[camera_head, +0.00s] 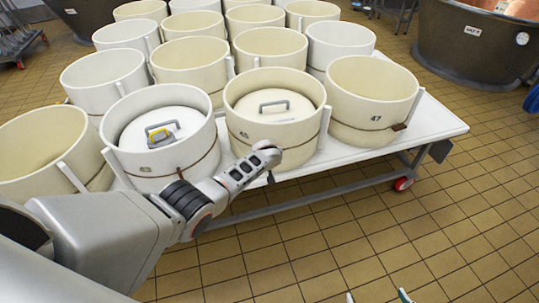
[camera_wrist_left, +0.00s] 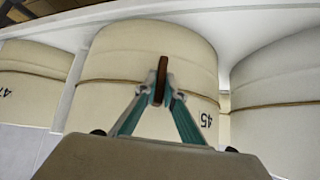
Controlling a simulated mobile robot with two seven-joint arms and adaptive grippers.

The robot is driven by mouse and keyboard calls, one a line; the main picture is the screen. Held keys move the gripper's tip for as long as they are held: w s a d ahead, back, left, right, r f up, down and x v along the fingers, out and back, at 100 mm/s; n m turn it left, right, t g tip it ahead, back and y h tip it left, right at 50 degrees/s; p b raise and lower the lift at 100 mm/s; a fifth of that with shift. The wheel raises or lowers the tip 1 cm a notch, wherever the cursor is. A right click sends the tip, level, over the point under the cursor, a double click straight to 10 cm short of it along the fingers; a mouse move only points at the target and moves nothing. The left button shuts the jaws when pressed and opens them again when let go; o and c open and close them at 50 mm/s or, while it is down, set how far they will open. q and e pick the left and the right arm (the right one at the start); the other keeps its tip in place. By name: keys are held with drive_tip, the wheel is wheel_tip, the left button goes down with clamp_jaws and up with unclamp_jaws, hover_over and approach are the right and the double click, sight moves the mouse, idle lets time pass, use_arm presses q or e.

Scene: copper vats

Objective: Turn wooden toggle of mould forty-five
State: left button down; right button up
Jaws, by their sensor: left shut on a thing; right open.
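Mould forty-five (camera_head: 240,112) is a cream round tub with a cord around it and a lid with a grey handle inside. Its number shows in the left wrist view on the mould wall (camera_wrist_left: 190,60). There my left gripper (camera_wrist_left: 161,92) is shut on the brown wooden toggle (camera_wrist_left: 163,70), which stands nearly upright in the picture against the mould's side. In the head view my left arm reaches to this mould's front and hides the toggle. My right gripper (camera_head: 377,297) shows only as two spread fingertips at the bottom edge, empty, away from the moulds.
Mould 47 (camera_head: 352,108) stands open to the right, with its own brown toggle (camera_head: 399,127). A lidded mould (camera_head: 130,148) with a yellow-and-grey object (camera_head: 160,133) on its lid stands left. The white table (camera_head: 437,124) holds several more moulds. Tiled floor lies free at right.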

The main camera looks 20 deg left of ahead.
use_arm(q)
drive_tip(key=c, duration=2.1)
unclamp_jaws()
drive_tip(key=shift+w, duration=0.15)
drive_tip(key=shift+c, duration=0.2)
drive_tip(key=v, duration=1.2)
